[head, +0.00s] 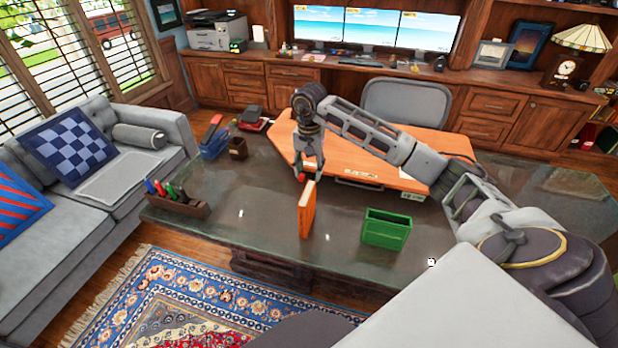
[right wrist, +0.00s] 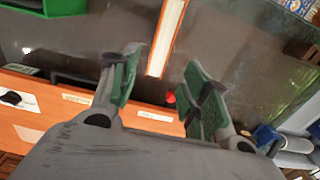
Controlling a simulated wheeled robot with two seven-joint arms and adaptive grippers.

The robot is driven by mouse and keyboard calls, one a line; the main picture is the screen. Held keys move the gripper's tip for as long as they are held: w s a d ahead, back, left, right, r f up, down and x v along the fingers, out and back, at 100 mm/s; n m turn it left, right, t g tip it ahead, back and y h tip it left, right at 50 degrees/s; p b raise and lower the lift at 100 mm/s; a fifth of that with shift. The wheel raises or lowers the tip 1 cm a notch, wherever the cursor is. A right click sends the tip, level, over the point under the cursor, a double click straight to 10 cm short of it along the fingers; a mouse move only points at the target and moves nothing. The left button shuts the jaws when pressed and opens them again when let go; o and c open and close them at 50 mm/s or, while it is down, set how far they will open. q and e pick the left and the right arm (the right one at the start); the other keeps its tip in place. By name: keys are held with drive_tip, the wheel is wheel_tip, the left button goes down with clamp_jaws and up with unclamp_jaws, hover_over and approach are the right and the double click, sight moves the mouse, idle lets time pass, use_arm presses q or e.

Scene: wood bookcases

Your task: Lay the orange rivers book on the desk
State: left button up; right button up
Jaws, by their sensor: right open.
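The orange book (head: 307,210) stands upright on the dark glass-topped desk (head: 250,200), near its front edge. In the right wrist view the book (right wrist: 168,38) shows a white page edge and an orange cover edge. My right gripper (head: 307,168) is open and empty, pointing down just above and behind the book's top in the head view. In the right wrist view its two green-padded fingers (right wrist: 164,62) are spread, with the near end of the book between their tips. I cannot tell whether they touch it. My left gripper is not in view.
A green open box (head: 387,230) stands right of the book. A pen tray (head: 176,205) and a blue item (head: 214,140) stand to the left. A small red object (right wrist: 170,98) shows between the fingers. Bare glass surrounds the book.

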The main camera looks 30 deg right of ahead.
drive_tip(key=shift+r, duration=1.45)
